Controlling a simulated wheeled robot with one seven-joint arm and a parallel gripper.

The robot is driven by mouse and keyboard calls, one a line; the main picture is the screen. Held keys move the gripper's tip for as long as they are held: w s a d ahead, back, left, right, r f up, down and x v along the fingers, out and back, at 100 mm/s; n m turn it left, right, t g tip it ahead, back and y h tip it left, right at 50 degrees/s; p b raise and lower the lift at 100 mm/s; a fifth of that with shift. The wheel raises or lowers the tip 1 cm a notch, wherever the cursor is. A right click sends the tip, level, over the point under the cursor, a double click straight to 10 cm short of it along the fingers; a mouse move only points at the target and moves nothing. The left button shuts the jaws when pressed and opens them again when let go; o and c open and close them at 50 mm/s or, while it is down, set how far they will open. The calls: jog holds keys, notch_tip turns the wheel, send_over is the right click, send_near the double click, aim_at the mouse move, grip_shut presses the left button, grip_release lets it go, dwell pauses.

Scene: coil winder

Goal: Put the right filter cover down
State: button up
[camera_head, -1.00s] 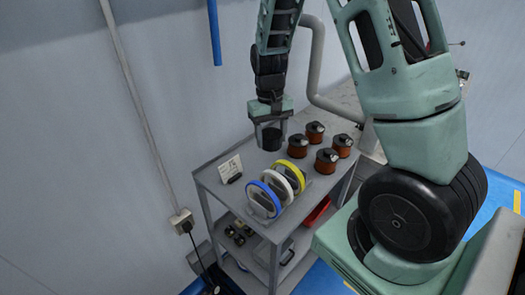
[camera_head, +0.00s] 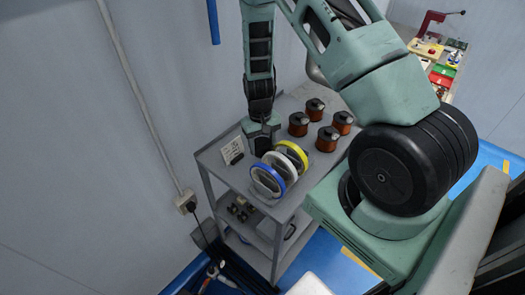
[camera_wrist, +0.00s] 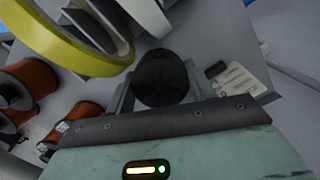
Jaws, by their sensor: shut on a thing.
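The filter cover (camera_wrist: 162,78) is a dark, round, black piece. My gripper (camera_wrist: 160,95) is shut on it in the wrist view, with one finger on each side. In the head view my gripper (camera_head: 262,140) is over the top of the grey cart (camera_head: 212,160), behind the blue, white and yellow rings. I cannot tell whether the cover touches the cart top.
A blue ring (camera_head: 267,182), a white ring (camera_head: 281,166) and a yellow ring (camera_head: 293,153) stand close in front. Several copper wire spools (camera_head: 327,138) stand to the right.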

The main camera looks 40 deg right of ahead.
aim_at(262, 154)
jog(key=shift+f+p, duration=0.65)
jog(key=shift+f, duration=1.65)
jog(key=shift+f, duration=0.2)
jog(key=o, duration=1)
jog(key=shift+c, duration=0.2)
jog(key=shift+r, duration=0.1)
